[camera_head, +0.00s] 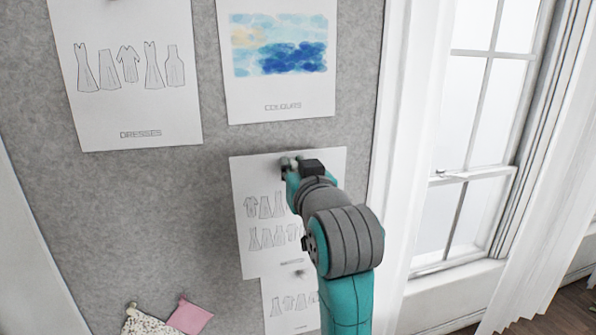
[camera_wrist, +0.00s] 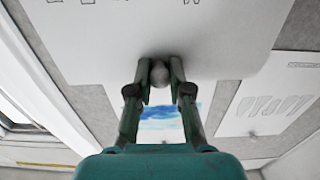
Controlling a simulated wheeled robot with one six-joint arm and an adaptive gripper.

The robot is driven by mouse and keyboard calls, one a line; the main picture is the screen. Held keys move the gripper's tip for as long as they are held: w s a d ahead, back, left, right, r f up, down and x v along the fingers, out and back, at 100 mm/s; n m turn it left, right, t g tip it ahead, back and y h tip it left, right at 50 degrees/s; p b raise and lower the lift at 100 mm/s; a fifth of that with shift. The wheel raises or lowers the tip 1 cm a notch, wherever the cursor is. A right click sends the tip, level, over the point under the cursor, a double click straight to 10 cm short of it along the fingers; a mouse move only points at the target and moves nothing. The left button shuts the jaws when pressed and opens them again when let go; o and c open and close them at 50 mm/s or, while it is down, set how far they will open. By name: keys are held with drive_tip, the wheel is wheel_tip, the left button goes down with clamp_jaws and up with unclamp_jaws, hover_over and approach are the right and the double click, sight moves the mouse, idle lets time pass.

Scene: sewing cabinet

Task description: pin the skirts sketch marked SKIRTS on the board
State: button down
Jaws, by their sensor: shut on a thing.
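A white sheet (camera_head: 250,180) with two rows of garment drawings is at the grey board (camera_head: 200,230), below the sheet marked COLOURS. My arm hides its right part, and its small label is too blurred to read. My gripper (camera_head: 292,165) is at the sheet's top edge. In the wrist view, my gripper (camera_wrist: 159,65) is shut on a round grey pin head (camera_wrist: 159,75) at the edge of this sheet (camera_wrist: 120,40). I cannot tell whether the sheet lies flat against the board.
Sheets marked DRESSES (camera_head: 130,110) and COLOURS (camera_head: 280,95) hang above. Another garment sheet (camera_head: 275,320) hangs directly below, partly hidden by my arm. Speckled (camera_head: 148,323) and pink (camera_head: 190,317) swatches are at lower left. A curtain (camera_head: 410,120) and window (camera_head: 480,120) are at right.

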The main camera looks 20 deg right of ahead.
sight(282, 148)
drive_tip(key=shift+w+d, duration=0.15)
drive_tip(key=shift+w, duration=1.8)
drive_tip(key=shift+w+d, duration=0.1)
drive_tip(key=shift+w, duration=2.2)
drive_tip(key=c, duration=1)
unclamp_jaws()
